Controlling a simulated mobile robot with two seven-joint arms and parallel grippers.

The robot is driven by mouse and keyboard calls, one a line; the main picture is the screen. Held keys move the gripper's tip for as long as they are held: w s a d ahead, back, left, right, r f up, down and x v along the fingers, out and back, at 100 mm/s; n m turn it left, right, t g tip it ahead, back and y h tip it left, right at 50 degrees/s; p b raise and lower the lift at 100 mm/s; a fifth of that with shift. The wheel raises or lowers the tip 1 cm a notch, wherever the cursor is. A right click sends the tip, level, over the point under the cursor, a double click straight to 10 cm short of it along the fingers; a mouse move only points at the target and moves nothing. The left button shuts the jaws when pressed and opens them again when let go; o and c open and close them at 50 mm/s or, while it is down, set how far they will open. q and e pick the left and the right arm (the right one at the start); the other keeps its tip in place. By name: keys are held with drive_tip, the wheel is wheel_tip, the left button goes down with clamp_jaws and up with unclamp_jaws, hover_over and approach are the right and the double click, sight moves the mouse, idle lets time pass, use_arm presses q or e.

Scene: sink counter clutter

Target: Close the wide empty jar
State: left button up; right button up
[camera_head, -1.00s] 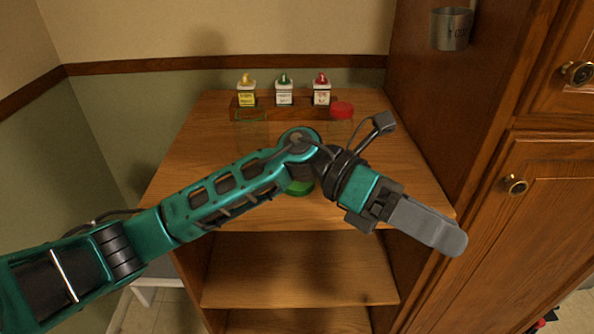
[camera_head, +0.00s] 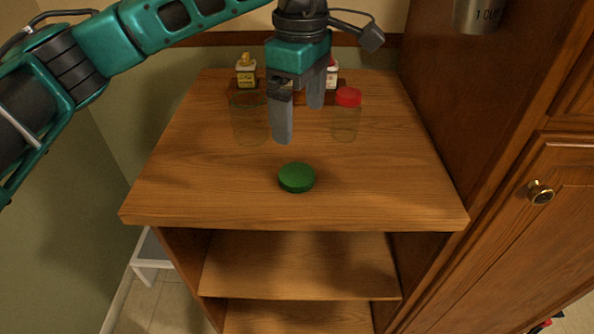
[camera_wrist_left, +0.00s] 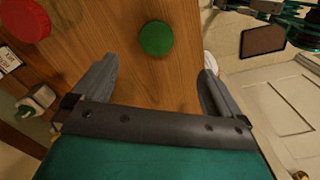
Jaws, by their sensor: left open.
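A clear, empty glass jar (camera_head: 249,120) without a lid stands upright at the back left of the wooden top in the head view. A round green lid (camera_head: 296,178) lies flat near the middle front; it also shows in the left wrist view (camera_wrist_left: 156,38), between and beyond the fingers. A narrower clear jar (camera_head: 346,124) with a red lid (camera_head: 348,97) on it stands at the back right. My left gripper (camera_head: 298,122) is open and empty, fingers pointing down, above the top and behind the green lid. My right gripper is not in view.
Small bottles stand in a wooden rack at the back, including a yellow-capped one (camera_head: 246,72); the gripper partly hides them. A metal cup (camera_head: 478,14) hangs on the cabinet side at right. The wooden top (camera_head: 390,195) is clear around the green lid.

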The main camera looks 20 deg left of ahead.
use_arm(q)
hover_over(299, 174)
drive_tip(key=f, duration=0.7)
drive_tip(key=shift+s+d+f, duration=0.2)
drive_tip(key=shift+s+f, duration=0.15)
drive_tip(key=shift+s, duration=0.05)
drive_tip(key=shift+w+a+f+p, duration=0.1)
drive_tip(key=shift+w+f+p, duration=0.1)
drive_tip(key=shift+f, duration=1.1)
drive_tip(key=shift+w+a+f+p, duration=0.1)
drive_tip(key=shift+w+f, duration=0.05)
drive_tip(key=shift+f, duration=1.15)
drive_tip(key=shift+c, duration=0.3)
drive_tip(key=c, duration=1)
drive_tip(key=shift+c, duration=0.2)
